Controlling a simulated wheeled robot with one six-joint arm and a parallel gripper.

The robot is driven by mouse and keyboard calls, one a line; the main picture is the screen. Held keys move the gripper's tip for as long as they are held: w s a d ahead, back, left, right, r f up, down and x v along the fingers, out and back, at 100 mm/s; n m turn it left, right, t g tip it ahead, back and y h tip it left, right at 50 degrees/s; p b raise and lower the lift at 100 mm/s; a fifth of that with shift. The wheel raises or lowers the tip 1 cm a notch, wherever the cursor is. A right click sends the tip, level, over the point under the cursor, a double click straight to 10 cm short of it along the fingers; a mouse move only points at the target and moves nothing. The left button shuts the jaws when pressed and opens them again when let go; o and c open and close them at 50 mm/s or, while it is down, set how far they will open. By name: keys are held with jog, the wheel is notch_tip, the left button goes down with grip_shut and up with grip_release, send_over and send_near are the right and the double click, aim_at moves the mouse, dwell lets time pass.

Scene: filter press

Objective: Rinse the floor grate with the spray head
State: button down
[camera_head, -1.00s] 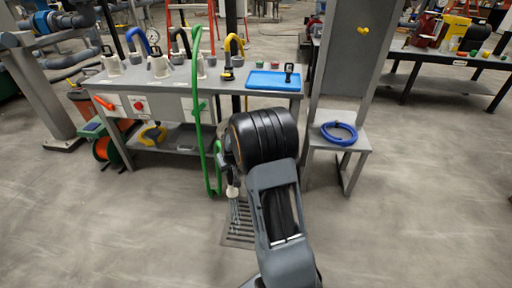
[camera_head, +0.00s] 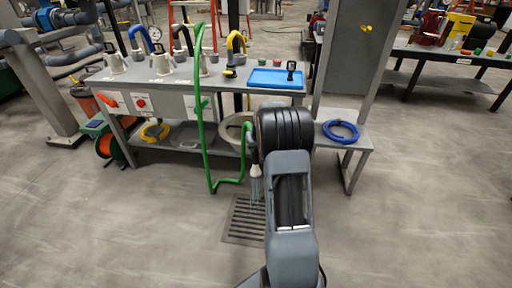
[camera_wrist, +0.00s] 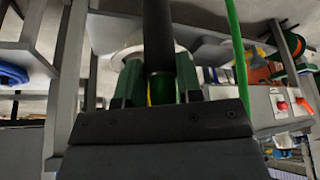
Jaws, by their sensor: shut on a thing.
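The floor grate (camera_head: 236,225) is a dark slotted rectangle set in the floor, partly covered by my arm on its right. The spray head (camera_head: 256,172) has a pale nozzle pointing down above the grate's far right part, apart from it. Pale streaks like water run down from the nozzle. The green hose (camera_head: 210,160) hangs in a loop and leads up to the spray head. In the wrist view, my gripper (camera_wrist: 160,85) is shut on the dark handle (camera_wrist: 157,35) of the spray head. In the head view my arm hides the gripper's fingers.
A grey workbench (camera_head: 190,84) with jugs, a blue tray (camera_head: 276,79) and a lower shelf stands behind the grate. A blue coil (camera_head: 340,132) lies on a small stand to the right. Open floor lies left and right of the grate.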

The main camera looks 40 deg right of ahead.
jog(key=shift+r, duration=0.15)
notch_tip(320, 180, up, 7)
jog(key=p, duration=0.5)
